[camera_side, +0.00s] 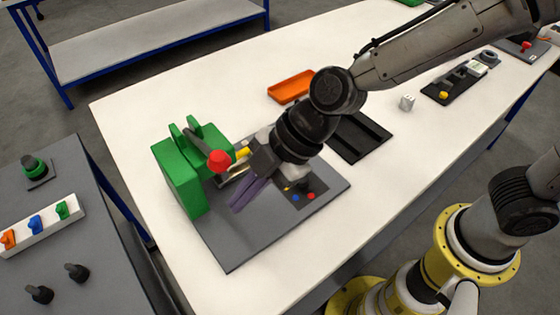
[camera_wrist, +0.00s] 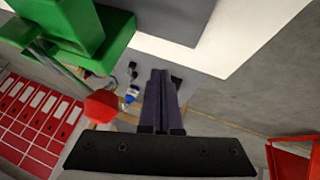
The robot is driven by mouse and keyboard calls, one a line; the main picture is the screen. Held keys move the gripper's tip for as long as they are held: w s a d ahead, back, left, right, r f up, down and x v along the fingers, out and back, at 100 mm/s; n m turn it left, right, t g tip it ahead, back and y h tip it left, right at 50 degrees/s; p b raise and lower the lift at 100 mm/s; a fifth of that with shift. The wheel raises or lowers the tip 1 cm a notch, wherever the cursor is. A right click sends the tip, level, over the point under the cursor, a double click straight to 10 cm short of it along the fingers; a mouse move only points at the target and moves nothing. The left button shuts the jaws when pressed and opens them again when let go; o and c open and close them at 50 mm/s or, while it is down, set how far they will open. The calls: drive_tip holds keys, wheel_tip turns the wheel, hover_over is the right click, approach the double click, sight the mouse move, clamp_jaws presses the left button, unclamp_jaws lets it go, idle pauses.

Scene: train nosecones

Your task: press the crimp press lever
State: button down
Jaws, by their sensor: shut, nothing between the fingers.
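The crimp press (camera_side: 182,170) is a green block on a grey base plate (camera_side: 235,255) on the white table. Its dark lever arm ends in a red ball knob (camera_side: 219,161) at the front of the press. In the wrist view, the green press (camera_wrist: 85,30) is at the upper left, and the red knob (camera_wrist: 103,105) is left of my fingers. My gripper (camera_side: 238,208) is shut and empty, its purple fingers pointing down just right of and below the knob in the side view. The shut fingers also show in the wrist view (camera_wrist: 161,80). I cannot tell whether they touch the lever.
An orange tray (camera_side: 291,87) and a black slotted plate (camera_side: 358,137) lie on the table behind my wrist. A small panel with coloured buttons (camera_side: 298,193) is on the base plate, close to my gripper. The table's near left part is clear.

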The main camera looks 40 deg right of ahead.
drive_tip(key=s+d+r, duration=0.5)
drive_tip(key=s+r, duration=0.1)
drive_tip(key=r, duration=0.1)
drive_tip(key=shift+s+r, duration=0.2)
drive_tip(key=shift+r, duration=0.1)
drive_tip(key=shift+d, duration=0.1)
drive_tip(key=w+d+r+m+t+h, duration=0.1)
drive_tip(key=w+d+r+m+t, duration=0.15)
drive_tip(key=d, duration=0.65)
drive_tip(key=w+d+r+m+t+h, duration=0.1)
drive_tip(key=d+r+m+t, duration=0.2)
drive_tip(key=d, duration=0.6)
drive_tip(key=s+d+f+m+g+h, duration=0.2)
drive_tip(key=s+d+f+m+h, duration=0.2)
drive_tip(key=s+d+m, duration=0.6)
drive_tip(key=d+f+m, duration=0.1)
drive_tip(key=m, duration=0.2)
drive_tip(key=shift+d+g+h, duration=0.2)
drive_tip(key=shift+g+h, duration=0.15)
drive_tip(key=shift+h, duration=0.05)
